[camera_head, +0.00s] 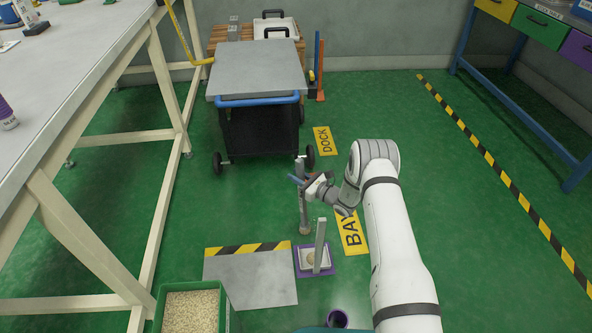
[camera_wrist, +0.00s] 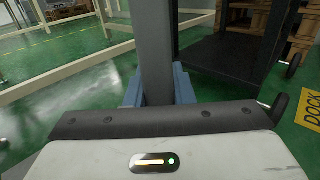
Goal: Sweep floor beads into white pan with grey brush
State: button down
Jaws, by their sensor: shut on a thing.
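My gripper (camera_head: 301,181) is shut on the upright grey handle of the brush (camera_head: 304,212). In the wrist view the handle (camera_wrist: 154,45) stands between my blue fingers (camera_wrist: 158,88). The brush's lower end is at or just above the green floor, behind the pan; contact is unclear. The white pan (camera_head: 327,266) sits on a purple-edged base, with a tall grey handle standing up from it. A small beige patch, possibly beads, shows in the pan (camera_head: 312,258). Loose beads on the floor are too small to make out.
A grey plate (camera_head: 250,280) with a striped edge lies left of the pan. A cart (camera_head: 258,75) stands behind, a workbench (camera_head: 70,75) left.

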jog(key=shift+s+d, duration=0.15)
jog(key=shift+s, duration=0.5)
jog(key=s+p, duration=0.1)
jog(key=s, duration=0.2)
jog(key=shift+d+r+p, duration=0.15)
jog(key=shift+d+p, duration=0.05)
jog(key=shift+p, duration=0.2)
jog(key=shift+d, duration=0.1)
jog(key=shift+w+d+b, duration=0.15)
jog(key=shift+d+b, duration=0.2)
jog(key=shift+d, duration=0.5)
